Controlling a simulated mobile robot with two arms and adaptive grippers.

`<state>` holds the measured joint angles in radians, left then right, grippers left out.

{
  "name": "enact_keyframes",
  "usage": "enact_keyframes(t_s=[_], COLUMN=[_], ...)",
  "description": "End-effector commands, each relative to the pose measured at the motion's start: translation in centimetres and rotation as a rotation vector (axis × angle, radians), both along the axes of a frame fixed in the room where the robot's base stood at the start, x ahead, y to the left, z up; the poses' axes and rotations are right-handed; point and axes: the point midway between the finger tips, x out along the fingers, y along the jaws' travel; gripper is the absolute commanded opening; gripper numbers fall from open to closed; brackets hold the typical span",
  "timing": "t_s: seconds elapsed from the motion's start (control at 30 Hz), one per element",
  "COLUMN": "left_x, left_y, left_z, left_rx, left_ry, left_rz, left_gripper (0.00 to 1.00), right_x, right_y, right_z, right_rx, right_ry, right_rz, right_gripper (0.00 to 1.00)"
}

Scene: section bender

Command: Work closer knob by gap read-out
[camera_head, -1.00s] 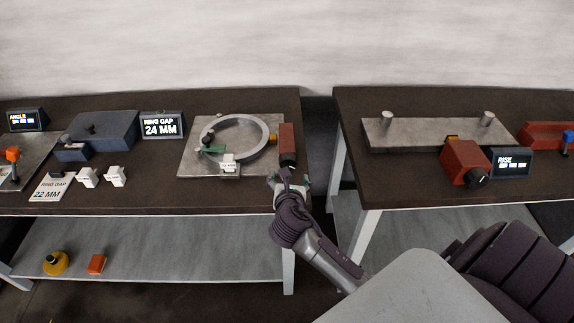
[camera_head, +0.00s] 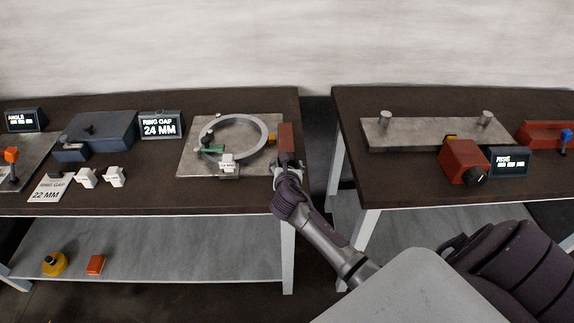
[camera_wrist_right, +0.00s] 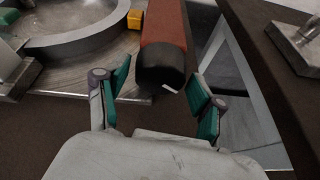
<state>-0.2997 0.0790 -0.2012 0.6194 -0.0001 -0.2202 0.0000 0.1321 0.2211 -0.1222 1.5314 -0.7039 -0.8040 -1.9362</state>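The closer is a red block (camera_head: 286,137) at the right edge of the steel plate with the ring (camera_head: 234,138). Its black knob (camera_wrist_right: 160,68) faces my right gripper (camera_wrist_right: 161,82) in the right wrist view. The green-padded fingers stand apart, one on each side of the knob's end, with slim gaps; contact is not clear. In the head view the right gripper (camera_head: 287,169) is at the knob and largely covers it. The gap read-out (camera_head: 160,125) shows RING GAP 24 MM. A card (camera_head: 48,188) reads 22 MM. My left gripper is not in view.
White blocks (camera_head: 115,177) lie left of the plate, near a blue-grey machine (camera_head: 103,131). A small yellow block (camera_wrist_right: 134,19) sits between ring and closer. A second table (camera_head: 350,180) stands right, across a gap, with a RISE read-out (camera_head: 510,162).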

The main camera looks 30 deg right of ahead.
Motion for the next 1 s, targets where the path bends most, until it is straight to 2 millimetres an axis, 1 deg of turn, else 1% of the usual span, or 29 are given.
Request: enact_keyframes(t_s=[0.03,0.23,0.37,0.43,0.53,0.67,0.93,0.97,1.0], left_x=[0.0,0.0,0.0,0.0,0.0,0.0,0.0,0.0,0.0], left_y=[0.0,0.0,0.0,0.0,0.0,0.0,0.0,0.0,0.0], left_z=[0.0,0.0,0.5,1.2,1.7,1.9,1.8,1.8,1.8], left_rx=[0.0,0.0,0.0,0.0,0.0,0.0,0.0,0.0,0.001], left_ry=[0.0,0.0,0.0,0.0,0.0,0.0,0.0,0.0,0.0], left_rz=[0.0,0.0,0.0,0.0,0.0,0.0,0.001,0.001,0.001], left_gripper=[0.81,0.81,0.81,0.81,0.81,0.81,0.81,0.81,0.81], right_x=[0.0,0.0,-0.1,-0.1,-0.2,-0.2,-0.1,-0.1,-0.1], right_y=[0.0,0.0,-0.1,-0.1,-0.2,-0.2,-0.2,-0.2,-0.2], right_z=[0.0,0.0,0.2,0.3,0.2,0.0,0.0,0.0,0.0], right_rx=[0.0,0.0,0.02,0.062,0.13,0.182,0.186,0.186,0.185], right_ry=[0.0,0.0,-0.012,-0.037,-0.078,-0.11,-0.113,-0.113,-0.112], right_rz=[0.0,0.0,0.0,0.0,0.0,-0.001,-0.002,-0.002,-0.002], right_gripper=[0.54,0.2,0.2,0.2,0.2,0.2,0.2,0.6,0.67])
